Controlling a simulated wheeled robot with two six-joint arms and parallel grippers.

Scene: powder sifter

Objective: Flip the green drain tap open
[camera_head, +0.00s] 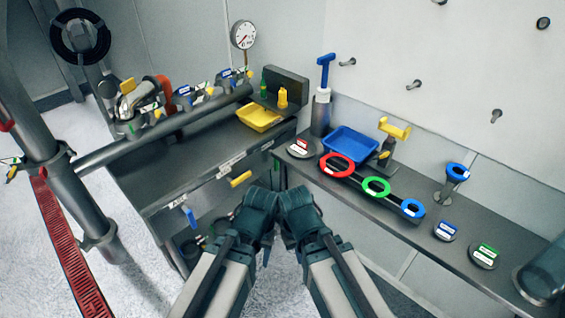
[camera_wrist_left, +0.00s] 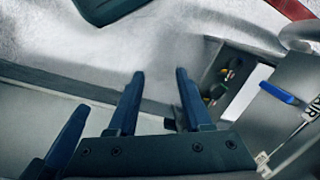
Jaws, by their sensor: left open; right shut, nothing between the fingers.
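Small dark fittings with a green-looking part (camera_head: 199,241) sit low in the opening under the left bench. In the left wrist view, dark round fittings with small green and orange marks (camera_wrist_left: 228,75) show there. I cannot tell for certain which is the green drain tap or how its lever lies. My left gripper (camera_wrist_left: 158,74) is open and empty over the floor, to the left of those fittings in the wrist view. In the head view, my left gripper (camera_head: 258,205) and right gripper (camera_head: 293,207) are close side by side. The right one is shut and empty, its fingertips hard to see.
A blue lever (camera_head: 189,216) hangs at the left bench front, also in the wrist view (camera_wrist_left: 277,92). A yellow handle (camera_head: 240,179) sticks out of that front. The right bench holds coloured rings (camera_head: 376,187) and a blue tray (camera_head: 350,145). Open floor (camera_head: 120,235) lies left.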

